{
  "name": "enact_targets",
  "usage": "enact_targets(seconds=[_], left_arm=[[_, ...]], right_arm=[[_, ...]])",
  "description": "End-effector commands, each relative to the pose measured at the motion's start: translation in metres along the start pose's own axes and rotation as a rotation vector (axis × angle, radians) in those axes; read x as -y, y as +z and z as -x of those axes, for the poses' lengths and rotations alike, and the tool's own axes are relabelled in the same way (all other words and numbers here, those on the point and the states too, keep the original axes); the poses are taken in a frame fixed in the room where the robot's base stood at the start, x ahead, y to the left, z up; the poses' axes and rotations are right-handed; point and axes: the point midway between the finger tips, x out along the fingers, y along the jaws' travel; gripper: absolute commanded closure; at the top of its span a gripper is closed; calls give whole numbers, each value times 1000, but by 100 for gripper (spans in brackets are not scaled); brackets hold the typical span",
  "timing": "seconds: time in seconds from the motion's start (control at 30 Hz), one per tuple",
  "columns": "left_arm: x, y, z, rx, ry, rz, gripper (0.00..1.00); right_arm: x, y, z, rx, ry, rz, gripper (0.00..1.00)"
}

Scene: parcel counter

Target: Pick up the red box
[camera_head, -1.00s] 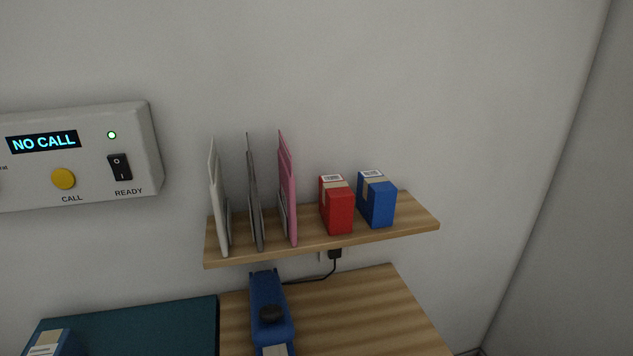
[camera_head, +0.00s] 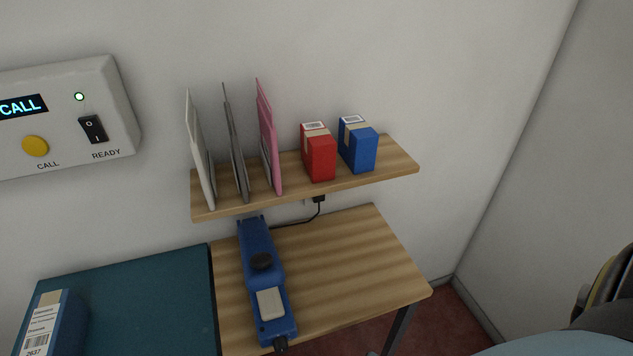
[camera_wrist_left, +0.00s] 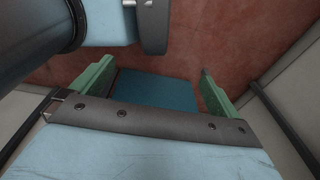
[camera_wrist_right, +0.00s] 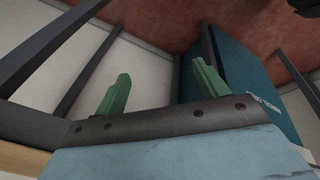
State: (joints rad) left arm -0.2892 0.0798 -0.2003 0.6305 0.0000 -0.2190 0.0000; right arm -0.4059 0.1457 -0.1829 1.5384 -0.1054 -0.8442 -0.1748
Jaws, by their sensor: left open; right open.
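The red box (camera_head: 318,154) stands upright on the wooden wall shelf (camera_head: 300,184), with a pale label on top. A blue box (camera_head: 357,146) stands just to its right. Neither gripper shows in the head view. My left gripper (camera_wrist_left: 155,82) shows in the left wrist view with its green fingers apart and nothing between them. My right gripper (camera_wrist_right: 158,80) shows in the right wrist view, also with fingers apart and empty. The red box is in neither wrist view.
Left of the red box, a pink envelope (camera_head: 269,140), a grey one (camera_head: 236,150) and a white one (camera_head: 201,155) stand upright. Below is a wooden table (camera_head: 350,260) with a blue device (camera_head: 262,275). A wall panel (camera_head: 70,115) is at left.

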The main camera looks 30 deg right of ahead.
Motion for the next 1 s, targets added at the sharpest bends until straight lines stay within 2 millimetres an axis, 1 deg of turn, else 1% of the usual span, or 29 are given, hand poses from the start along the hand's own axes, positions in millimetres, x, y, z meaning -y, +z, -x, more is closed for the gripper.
enact_targets(seconds=[0.03,0.1,0.2,0.27,0.33,0.4,0.57,0.6,0.67,0.7,0.8,0.9,1.0], left_arm=[[0,0,8,2,0,0,0],[0,1,13,5,0,0,0],[-1,6,18,12,1,0,0],[-1,9,22,17,2,0,0],[-2,11,26,22,3,0,0],[-2,13,29,25,3,0,0],[-2,13,32,26,3,0,0],[-2,13,32,26,3,0,0],[-2,13,33,26,3,0,0],[-2,13,34,26,3,0,0],[-1,12,36,26,3,0,0],[-1,12,38,26,3,0,0],[-1,11,38,25,2,0,0]], right_arm=[[-13,-19,28,-23,25,24,27],[-28,-38,59,-40,56,57,27],[-43,-58,98,-60,92,90,27],[-52,-68,120,-70,117,115,27],[-69,-82,148,-90,175,188,27],[-97,-100,173,-106,297,371,27],[-147,-137,204,-80,583,811,27],[-158,-148,213,-60,664,931,27],[-175,-165,229,-13,791,1115,27],[-185,-176,240,29,880,1242,27],[-205,-203,270,169,1098,1538,27],[-216,-224,296,329,1275,1765,27],[-221,-237,313,463,1392,1909,27]])
